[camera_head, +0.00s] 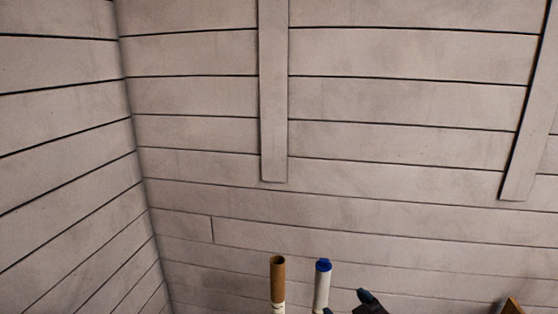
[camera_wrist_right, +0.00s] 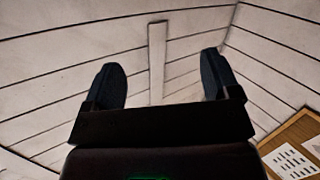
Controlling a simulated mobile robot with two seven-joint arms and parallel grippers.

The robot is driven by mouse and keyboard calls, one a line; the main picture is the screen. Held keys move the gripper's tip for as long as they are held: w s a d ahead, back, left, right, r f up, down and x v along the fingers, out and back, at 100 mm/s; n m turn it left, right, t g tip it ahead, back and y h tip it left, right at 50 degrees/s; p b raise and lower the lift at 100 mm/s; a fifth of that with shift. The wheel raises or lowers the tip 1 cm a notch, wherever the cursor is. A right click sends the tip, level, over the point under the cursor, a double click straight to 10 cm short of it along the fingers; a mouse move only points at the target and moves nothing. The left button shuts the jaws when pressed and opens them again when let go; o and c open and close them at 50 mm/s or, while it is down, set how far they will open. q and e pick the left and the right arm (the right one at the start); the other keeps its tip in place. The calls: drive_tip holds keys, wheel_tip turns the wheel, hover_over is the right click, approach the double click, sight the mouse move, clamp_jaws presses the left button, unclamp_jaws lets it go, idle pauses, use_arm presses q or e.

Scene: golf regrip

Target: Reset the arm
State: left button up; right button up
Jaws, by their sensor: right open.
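My right gripper (camera_head: 348,304) shows at the bottom edge of the head view, mostly cut off by the frame. In the right wrist view my right gripper (camera_wrist_right: 162,82) has its two dark fingers wide apart with nothing between them. Just left of it in the head view stand two upright tubes: a brown-topped tube (camera_head: 278,278) and a whitish tube with a blue top (camera_head: 322,285). Their lower parts are cut off, and I cannot tell how far the gripper is from them. My left gripper is not in view.
Pale plank walls (camera_head: 400,130) with vertical battens fill most of the head view and meet in a corner at the left. A wood-framed brown board with white sheets (camera_wrist_right: 290,160) shows at the lower right of the right wrist view. The space between the fingers is clear.

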drive_tip(key=s+d+f+m+h, duration=0.2)
drive_tip(key=s+d+f, duration=0.2)
drive_tip(key=s, duration=0.3)
drive_tip(key=s+d+f+m+g+h, duration=0.1)
drive_tip(key=s+d+f+h, duration=0.1)
drive_tip(key=s+d+f, duration=0.3)
drive_tip(key=shift+s+f+m, duration=0.4)
drive_tip(key=shift+s+f, duration=0.45)
drive_tip(key=shift+s, duration=0.15)
drive_tip(key=s+d+f+g, duration=0.1)
drive_tip(key=s+f, duration=0.1)
drive_tip(key=s, duration=0.2)
drive_tip(key=s+d+f+m+g+h, duration=0.1)
drive_tip(key=s+f, duration=0.2)
drive_tip(key=s, duration=0.1)
drive_tip(key=s+d+f+g, duration=0.1)
drive_tip(key=s+f, duration=0.1)
drive_tip(key=s, duration=0.2)
drive_tip(key=shift+s+d+f+m+h, duration=0.2)
drive_tip(key=shift+s+d+m+h, duration=0.1)
drive_tip(key=shift+h, duration=0.1)
drive_tip(key=shift+c, duration=0.3)
